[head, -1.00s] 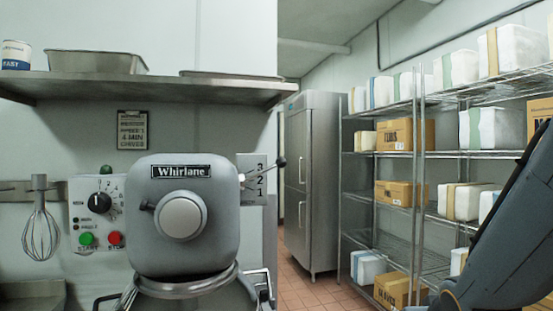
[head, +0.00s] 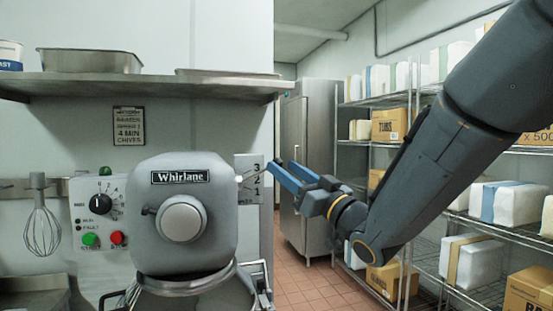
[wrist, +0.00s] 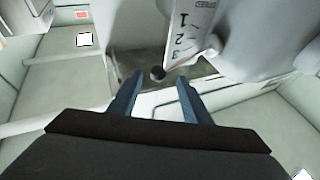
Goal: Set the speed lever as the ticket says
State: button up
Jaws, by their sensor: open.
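The mixer (head: 185,215) labelled Whirlane stands at left in the head view. Its speed lever (head: 241,179) sticks out of the right side, in front of a plate (head: 249,192) numbered 3, 2, 1 from top down. The lever slants up to the right; its tip is hard to make out by my fingers. The wrist view shows the dark lever knob (wrist: 158,73) near and between my fingertips. My gripper (head: 280,167) is open, with blue fingers. The ticket (head: 129,126) hangs on the wall; it reads BEATER, 4 MIN, CHIVES, and its speed line is too blurred to tell.
A control panel (head: 103,215) with a dial and green and red buttons is left of the mixer head. A steel shelf (head: 150,88) runs above. A whisk (head: 40,220) hangs at left. A fridge (head: 308,125) and racks of boxes stand behind my arm.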

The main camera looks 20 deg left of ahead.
aim_at(280, 165)
jog(key=shift+p+x, duration=0.7)
jog(key=shift+x, duration=1.6)
jog(key=shift+f, duration=0.1)
grip_shut()
